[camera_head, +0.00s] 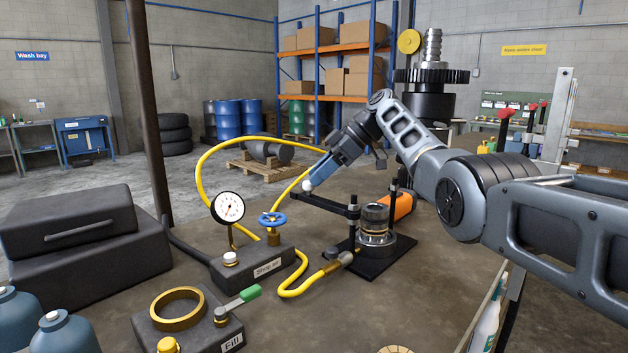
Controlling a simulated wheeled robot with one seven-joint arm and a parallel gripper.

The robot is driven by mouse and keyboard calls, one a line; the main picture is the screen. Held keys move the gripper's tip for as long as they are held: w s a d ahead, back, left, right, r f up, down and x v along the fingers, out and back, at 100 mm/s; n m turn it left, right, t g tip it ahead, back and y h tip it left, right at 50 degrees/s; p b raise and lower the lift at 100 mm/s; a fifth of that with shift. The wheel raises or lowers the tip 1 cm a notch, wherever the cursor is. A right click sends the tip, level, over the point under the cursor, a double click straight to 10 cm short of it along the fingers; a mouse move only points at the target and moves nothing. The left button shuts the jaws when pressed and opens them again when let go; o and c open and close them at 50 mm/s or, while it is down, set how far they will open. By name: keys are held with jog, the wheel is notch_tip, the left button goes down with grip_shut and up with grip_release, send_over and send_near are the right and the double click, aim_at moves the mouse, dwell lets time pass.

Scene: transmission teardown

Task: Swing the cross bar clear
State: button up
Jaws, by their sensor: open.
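The black cross bar (330,205) sits on top of a post at its right end, on the black fixture base (372,262). Its left end sticks out to the left and carries a white knob (308,184). A shiny metal cylinder (375,220) stands on the base to the right of the bar's post. A second dark post (393,198) stands behind the cylinder. My gripper (311,181) has blue fingers and is at the white knob, pointing down and left. It is open; whether the fingers touch the knob I cannot tell.
A yellow hose (211,160) loops behind the gripper. The "Shop air" block (262,268) with a pressure gauge (229,207) and blue valve wheel (272,219) stands left of the fixture. An orange cylinder (402,207) lies behind it. A black case (72,235) is at far left.

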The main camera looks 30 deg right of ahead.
jog(key=shift+b+v, duration=0.35)
jog(key=shift+v, duration=2.4)
